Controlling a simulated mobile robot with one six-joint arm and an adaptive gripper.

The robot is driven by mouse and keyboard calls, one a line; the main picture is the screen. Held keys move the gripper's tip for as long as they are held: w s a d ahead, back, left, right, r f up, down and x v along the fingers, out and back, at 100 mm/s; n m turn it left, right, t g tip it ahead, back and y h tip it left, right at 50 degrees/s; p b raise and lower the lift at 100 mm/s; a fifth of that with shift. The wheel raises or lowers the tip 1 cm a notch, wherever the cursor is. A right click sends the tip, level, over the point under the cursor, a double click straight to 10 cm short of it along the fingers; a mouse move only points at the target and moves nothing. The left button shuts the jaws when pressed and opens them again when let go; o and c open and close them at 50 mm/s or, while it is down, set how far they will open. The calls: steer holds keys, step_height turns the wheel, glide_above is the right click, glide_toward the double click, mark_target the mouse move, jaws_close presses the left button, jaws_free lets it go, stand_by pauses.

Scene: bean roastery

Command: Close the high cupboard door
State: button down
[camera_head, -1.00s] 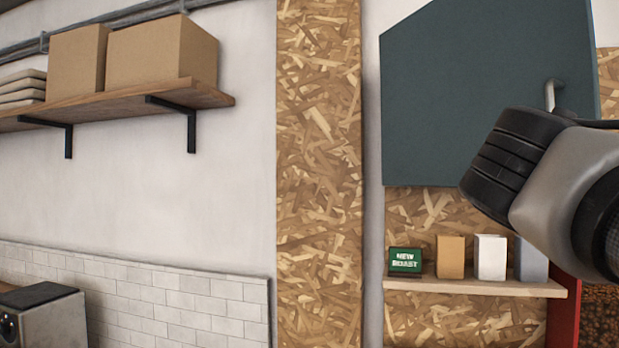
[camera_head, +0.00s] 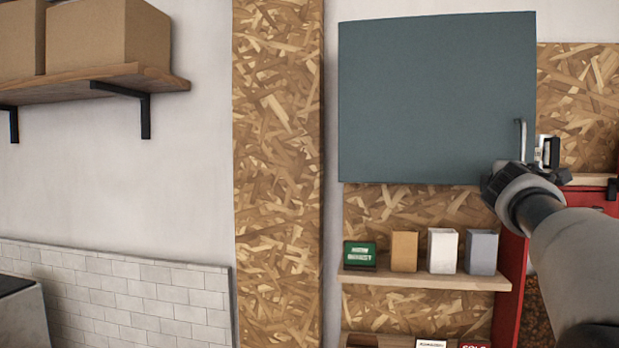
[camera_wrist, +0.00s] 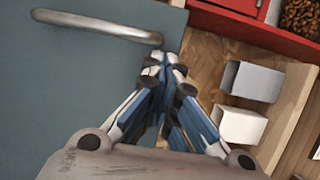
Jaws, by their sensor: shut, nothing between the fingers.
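The teal cupboard door (camera_head: 430,100) hangs high on the wall in the head view. Its right edge looks slightly taller than its left, so it may stand a little ajar; the cupboard behind it is hidden. A metal bar handle (camera_head: 520,140) is near its lower right corner. My gripper (camera_head: 547,152) is just right of the handle, by the door's right edge. In the wrist view my gripper (camera_wrist: 165,70) has its fingers together and empty. The handle (camera_wrist: 95,25) lies to their upper left, outside the fingers, over the door's face (camera_wrist: 60,85). Contact with the door cannot be told.
Below the door, a wooden shelf (camera_head: 425,278) holds a green sign (camera_head: 360,254) and several small bags. A red unit (camera_head: 514,255) stands right of it. A chipboard post (camera_head: 278,150) is to the left, then a wall shelf with cardboard boxes (camera_head: 110,42).

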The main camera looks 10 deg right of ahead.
steer(key=w, duration=0.1)
steer(key=w+d+p, duration=0.1)
steer(key=shift+w+d+r, duration=0.1)
steer(key=shift+w, duration=0.2)
stand_by(0.7)
